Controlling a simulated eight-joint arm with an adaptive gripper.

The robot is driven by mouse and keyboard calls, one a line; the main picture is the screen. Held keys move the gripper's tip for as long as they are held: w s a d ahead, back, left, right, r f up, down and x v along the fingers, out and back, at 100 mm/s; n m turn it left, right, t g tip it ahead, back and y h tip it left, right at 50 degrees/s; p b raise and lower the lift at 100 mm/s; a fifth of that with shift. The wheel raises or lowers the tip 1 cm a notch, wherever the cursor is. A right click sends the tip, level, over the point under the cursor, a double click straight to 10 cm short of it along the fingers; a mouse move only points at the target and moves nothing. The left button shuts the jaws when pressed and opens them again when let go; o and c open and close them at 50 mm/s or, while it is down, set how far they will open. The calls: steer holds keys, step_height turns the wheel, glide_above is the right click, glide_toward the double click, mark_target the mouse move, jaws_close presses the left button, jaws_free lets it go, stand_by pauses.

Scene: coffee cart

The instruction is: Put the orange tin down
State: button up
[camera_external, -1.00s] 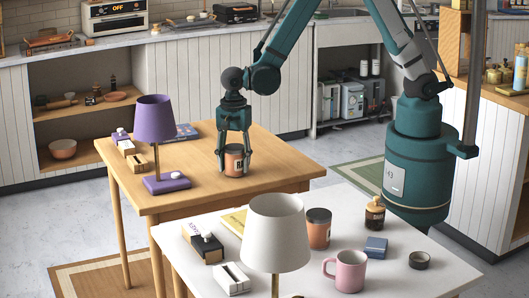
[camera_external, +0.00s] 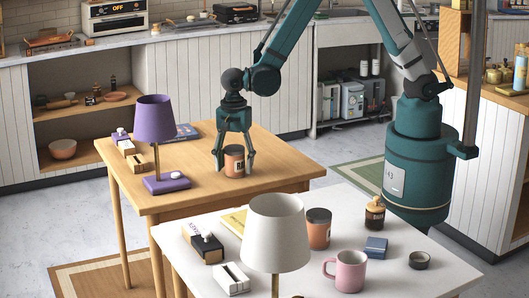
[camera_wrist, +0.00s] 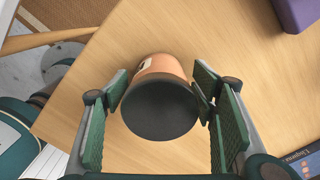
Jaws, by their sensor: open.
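The orange tin (camera_external: 234,163) with a dark lid stands upright on the wooden table (camera_external: 279,160). My gripper (camera_external: 233,168) is open, pointing down, with its fingers on either side of the tin. In the wrist view the tin's dark lid (camera_wrist: 160,108) lies between the two finger pads. A gap shows at the left pad; the right pad is very close to the tin, and I cannot tell whether it touches. Another orange tin (camera_external: 318,228) with a dark lid stands on the white table (camera_external: 205,281) in front.
A purple lamp (camera_external: 155,120) stands left of the gripper, with small boxes and a book (camera_external: 187,132) near it. The white table holds a white lamp (camera_external: 275,222), a pink mug (camera_external: 350,271) and a jar (camera_external: 375,214). The wooden table's right side is clear.

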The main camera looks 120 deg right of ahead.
steer(key=shift+r, duration=0.1)
step_height(320, 180, up, 12)
steer(key=shift+r+p, duration=0.1)
steer(key=shift+p, duration=1.1)
steer(key=shift+a, duration=0.1)
steer(key=shift+s+a+r+n, duration=0.2)
steer(key=shift+a+r+n, duration=0.15)
steer(key=shift+r, duration=0.2)
steer(key=s+a+r+n+t, duration=0.2)
steer(key=s+a+r+n, duration=0.2)
steer(key=a+r+n, duration=0.45)
steer(key=s+a+r+n+t, duration=0.2)
steer(key=s+a+r+n, duration=0.3)
steer(key=s+n, duration=0.4)
steer(key=s+a+r+n+t, duration=0.3)
steer(key=s+a+r+n, duration=0.3)
steer(key=s+n, duration=0.2)
steer(key=shift+s+a+r+n, duration=0.3)
steer(key=shift+s+n, duration=0.1)
steer(key=shift+s, duration=1)
